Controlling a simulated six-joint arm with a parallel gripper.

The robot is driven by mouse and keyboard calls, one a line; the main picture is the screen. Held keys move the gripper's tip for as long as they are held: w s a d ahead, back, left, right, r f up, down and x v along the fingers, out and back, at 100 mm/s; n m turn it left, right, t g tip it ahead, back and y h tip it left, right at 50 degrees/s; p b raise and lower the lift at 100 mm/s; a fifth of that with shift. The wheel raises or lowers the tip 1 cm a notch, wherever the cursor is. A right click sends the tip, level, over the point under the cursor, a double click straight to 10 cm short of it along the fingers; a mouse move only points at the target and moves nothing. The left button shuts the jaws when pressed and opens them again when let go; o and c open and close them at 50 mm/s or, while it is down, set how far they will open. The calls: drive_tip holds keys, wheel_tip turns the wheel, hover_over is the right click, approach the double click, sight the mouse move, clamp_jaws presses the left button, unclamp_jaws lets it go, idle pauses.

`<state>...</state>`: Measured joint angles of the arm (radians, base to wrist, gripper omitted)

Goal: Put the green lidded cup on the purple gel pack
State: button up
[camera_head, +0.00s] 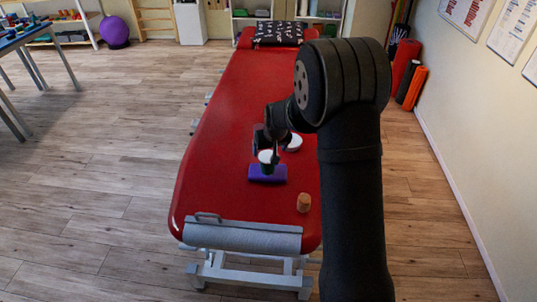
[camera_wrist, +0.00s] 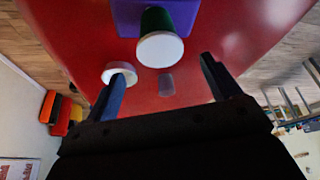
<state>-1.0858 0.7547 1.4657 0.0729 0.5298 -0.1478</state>
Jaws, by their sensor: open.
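The green lidded cup (camera_head: 267,168) is upright, and its base appears to rest on the purple gel pack (camera_head: 267,178) on the red treatment table. In the wrist view its white lid (camera_wrist: 160,50) faces me, with the green body (camera_wrist: 157,18) above it overlapping the purple gel pack (camera_wrist: 186,18). My gripper (camera_wrist: 163,72) is open, its two fingers apart and empty, with the cup beyond the fingertips. In the head view my gripper (camera_head: 268,143) is just behind and above the cup, partly dark against my arm.
A white round item (camera_head: 294,142) lies right of the cup; it also shows near one finger in the wrist view (camera_wrist: 118,72). A brown cork-like cylinder (camera_head: 304,203) stands near the table's front right. The red table (camera_head: 225,130) is clear on the left.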

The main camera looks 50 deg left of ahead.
sight(267, 155)
drive_tip(key=shift+v, duration=2.15)
drive_tip(key=x, duration=1.2)
drive_tip(key=shift+f, duration=0.25)
wheel_tip(267, 155, up, 2)
drive_tip(key=shift+r, duration=0.4)
